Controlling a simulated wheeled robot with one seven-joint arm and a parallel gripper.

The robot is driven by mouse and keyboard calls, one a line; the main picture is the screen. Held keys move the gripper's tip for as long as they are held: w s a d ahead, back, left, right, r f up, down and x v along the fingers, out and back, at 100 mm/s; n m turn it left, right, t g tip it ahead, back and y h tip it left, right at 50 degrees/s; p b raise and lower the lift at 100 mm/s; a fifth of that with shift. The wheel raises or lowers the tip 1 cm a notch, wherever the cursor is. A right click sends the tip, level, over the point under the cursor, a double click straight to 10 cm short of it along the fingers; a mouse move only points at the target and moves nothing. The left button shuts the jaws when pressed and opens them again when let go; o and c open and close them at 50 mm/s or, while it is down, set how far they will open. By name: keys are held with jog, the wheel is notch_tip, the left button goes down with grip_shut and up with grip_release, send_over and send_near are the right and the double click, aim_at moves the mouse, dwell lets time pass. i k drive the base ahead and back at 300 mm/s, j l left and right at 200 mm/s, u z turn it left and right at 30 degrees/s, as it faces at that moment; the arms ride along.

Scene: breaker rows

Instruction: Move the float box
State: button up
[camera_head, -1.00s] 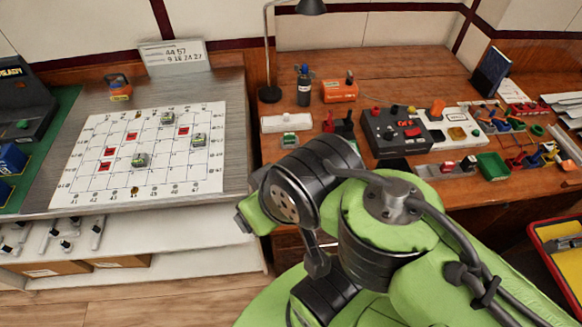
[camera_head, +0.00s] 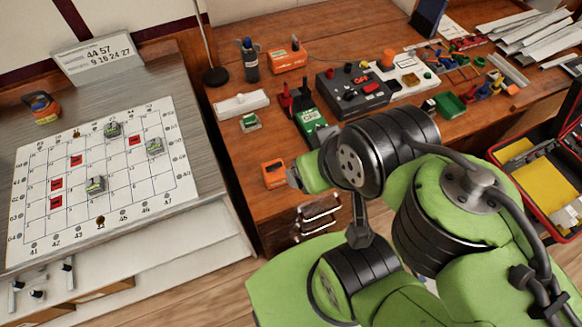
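A white gridded board (camera_head: 128,190) lies on the grey table at the left. Small grey-green boxes stand on it: one near the back (camera_head: 113,130), one at the right (camera_head: 155,147), one near the middle (camera_head: 96,184). A similar box (camera_head: 250,122) stands on the wooden bench. No label shows which one is the float box. Red markers (camera_head: 135,140) also lie on the board. My green and black arm fills the lower right. My gripper's fingers are not visible, so I cannot tell what they hold.
The wooden bench carries a black control box (camera_head: 350,92), a green-faced device (camera_head: 311,122), an orange box (camera_head: 273,173) close to my arm, and a dark bottle (camera_head: 250,60). A red open case (camera_head: 540,165) stands at the right. The bench's front left is mostly clear.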

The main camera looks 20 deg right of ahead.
aim_at(273, 181)
jog(key=j, duration=0.7)
jog(key=k+j, duration=0.15)
jog(key=j, duration=0.5)
jog(key=j+z, duration=0.05)
